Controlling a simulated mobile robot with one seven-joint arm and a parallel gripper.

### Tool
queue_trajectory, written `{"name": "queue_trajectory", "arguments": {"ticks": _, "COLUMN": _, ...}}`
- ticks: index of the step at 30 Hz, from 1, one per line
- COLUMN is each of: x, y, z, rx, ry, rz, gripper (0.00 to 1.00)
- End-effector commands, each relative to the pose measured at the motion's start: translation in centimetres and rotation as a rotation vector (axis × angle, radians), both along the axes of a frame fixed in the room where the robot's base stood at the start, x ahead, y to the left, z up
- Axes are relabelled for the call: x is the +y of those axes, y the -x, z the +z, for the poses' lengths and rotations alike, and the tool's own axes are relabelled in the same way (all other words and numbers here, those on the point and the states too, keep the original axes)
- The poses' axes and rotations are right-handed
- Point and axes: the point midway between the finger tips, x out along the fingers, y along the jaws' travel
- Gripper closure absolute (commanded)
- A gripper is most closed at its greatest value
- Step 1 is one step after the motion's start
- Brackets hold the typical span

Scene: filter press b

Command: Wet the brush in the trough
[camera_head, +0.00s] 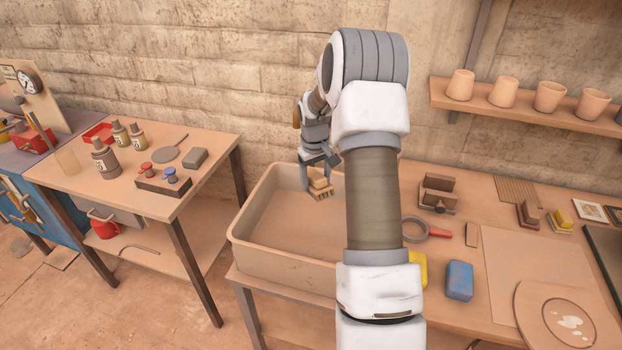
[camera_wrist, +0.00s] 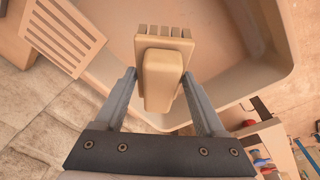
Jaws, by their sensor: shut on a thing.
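My gripper (camera_head: 318,172) is shut on a tan brush (camera_head: 320,188), which has a block handle and a row of bristle tufts. The wrist view shows the brush (camera_wrist: 163,75) between the two grey fingers (camera_wrist: 160,95), bristle end pointing away from the palm. The trough (camera_head: 285,262) is a deep beige basin at the middle of the head view. The brush is over the trough's far right part, inside its outline in the head view. I cannot tell whether the bristles touch the trough's bottom or any water. My arm hides the trough's right side.
A shelf with several cups (camera_head: 503,92) hangs above. A table (camera_head: 135,205) with bottles stands at the left.

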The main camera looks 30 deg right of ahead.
Motion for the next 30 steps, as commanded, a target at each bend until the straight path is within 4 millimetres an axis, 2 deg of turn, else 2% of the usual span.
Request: {"name": "queue_trajectory", "arguments": {"ticks": 30, "x": 0.0, "y": 0.0, "z": -10.2, "rx": 0.001, "ry": 0.000, "rz": 0.000, "gripper": 0.73}}
